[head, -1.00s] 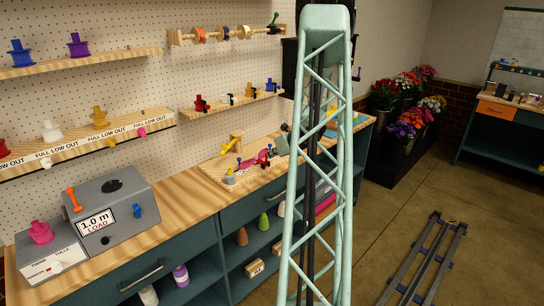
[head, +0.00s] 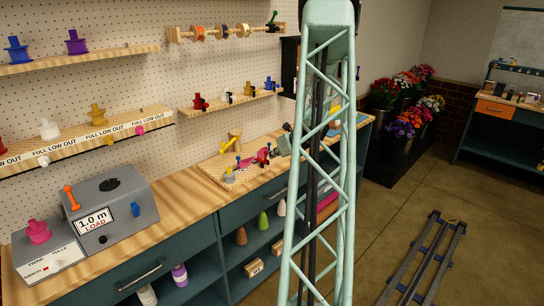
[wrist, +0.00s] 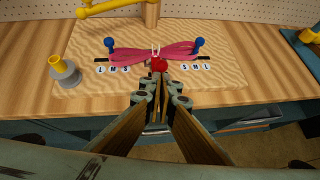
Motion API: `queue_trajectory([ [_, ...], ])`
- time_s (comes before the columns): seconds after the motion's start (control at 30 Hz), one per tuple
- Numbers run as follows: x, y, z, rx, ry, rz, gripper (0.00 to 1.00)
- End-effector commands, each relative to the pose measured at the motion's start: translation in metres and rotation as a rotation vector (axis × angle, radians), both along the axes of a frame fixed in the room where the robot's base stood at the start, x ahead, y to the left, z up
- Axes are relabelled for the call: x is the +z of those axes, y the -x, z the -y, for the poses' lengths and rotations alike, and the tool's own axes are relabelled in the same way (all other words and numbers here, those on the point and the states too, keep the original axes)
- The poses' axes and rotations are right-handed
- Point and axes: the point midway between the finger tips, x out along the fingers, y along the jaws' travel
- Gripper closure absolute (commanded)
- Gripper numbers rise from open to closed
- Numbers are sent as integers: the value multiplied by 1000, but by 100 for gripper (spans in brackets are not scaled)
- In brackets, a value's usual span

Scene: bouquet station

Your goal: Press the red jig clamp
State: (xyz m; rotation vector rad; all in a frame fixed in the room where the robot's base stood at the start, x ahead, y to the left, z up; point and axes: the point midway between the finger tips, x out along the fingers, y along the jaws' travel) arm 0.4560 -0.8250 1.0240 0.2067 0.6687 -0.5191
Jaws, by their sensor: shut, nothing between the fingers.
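The red jig clamp (wrist: 159,65) shows in the wrist view as a rounded red piece at the front middle of the pink ribbon bow (wrist: 135,52). In the head view the red clamp (head: 262,156) stands on the wooden jig board (head: 210,170). My gripper (wrist: 160,84) is shut and empty, its tips directly in front of the red clamp. I cannot tell whether they touch it. A white loop (wrist: 155,48) rises at the bow's middle. The fingers hide part of the board's front.
Blue pegs (wrist: 110,44) stand at both ends of the bow. A grey spool with a yellow top (wrist: 64,70) is at the left. A yellow arm on a wooden post (wrist: 151,12) stands behind. The grey load box (head: 110,210) is farther left on the bench.

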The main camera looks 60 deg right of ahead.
Motion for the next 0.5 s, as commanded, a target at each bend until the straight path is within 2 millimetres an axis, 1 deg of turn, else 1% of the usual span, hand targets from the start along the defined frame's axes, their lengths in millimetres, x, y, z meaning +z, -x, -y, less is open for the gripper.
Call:
queue_trajectory([
  [0.23,-3,14,-13,6,1,-1,100],
  [0.3,7,19,-16,6,1,-1,100],
  [0.5,24,34,-24,5,1,-1,100],
])
